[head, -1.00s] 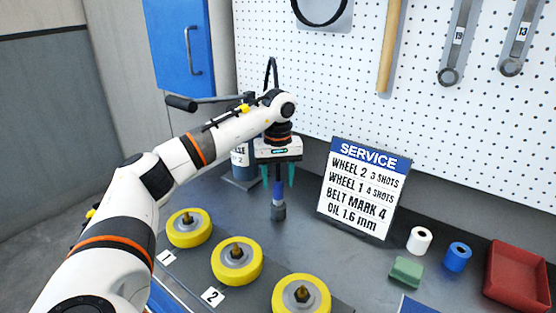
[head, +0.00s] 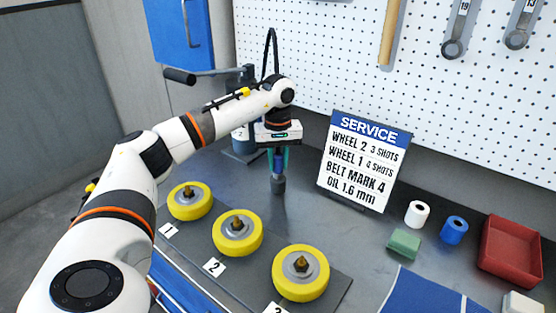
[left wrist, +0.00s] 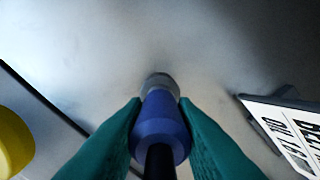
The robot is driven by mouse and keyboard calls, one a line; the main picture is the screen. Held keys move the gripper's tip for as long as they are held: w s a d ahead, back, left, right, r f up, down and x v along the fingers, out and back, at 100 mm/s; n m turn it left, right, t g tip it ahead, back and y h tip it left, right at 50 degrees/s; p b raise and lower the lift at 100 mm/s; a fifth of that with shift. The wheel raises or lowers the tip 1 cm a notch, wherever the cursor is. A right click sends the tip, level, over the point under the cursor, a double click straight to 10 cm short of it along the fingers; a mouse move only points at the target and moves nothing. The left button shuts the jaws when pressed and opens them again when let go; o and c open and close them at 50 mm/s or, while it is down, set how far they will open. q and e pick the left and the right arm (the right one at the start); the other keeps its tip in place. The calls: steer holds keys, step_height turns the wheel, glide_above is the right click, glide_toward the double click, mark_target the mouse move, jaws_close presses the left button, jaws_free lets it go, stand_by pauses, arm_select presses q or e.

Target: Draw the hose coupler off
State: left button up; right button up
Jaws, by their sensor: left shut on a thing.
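The blue hose coupler (head: 278,161) stands upright on the bench, with a dark grey piece (head: 278,185) at its foot. My left gripper (head: 278,160) comes down over it from above, its two teal fingers shut on the blue body. In the left wrist view the blue coupler (left wrist: 160,125) sits between both fingertips, with the grey piece (left wrist: 158,80) just beyond it. Whether the coupler is still seated in the grey piece cannot be told. A black hose (head: 272,50) loops up behind the gripper. My right gripper is not in view.
The service sign (head: 362,160) stands close on the right. Yellow wheels, including wheel 2 (head: 237,233), line the front. A red tray (head: 510,252) is at far right.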

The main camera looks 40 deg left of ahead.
mark_target(278, 154)
arm_select(q)
jaws_close()
steer(key=shift+r, duration=0.15)
steer(key=shift+r+p, duration=1.9)
steer(key=shift+r, duration=0.1)
steer(key=shift+f, duration=0.1)
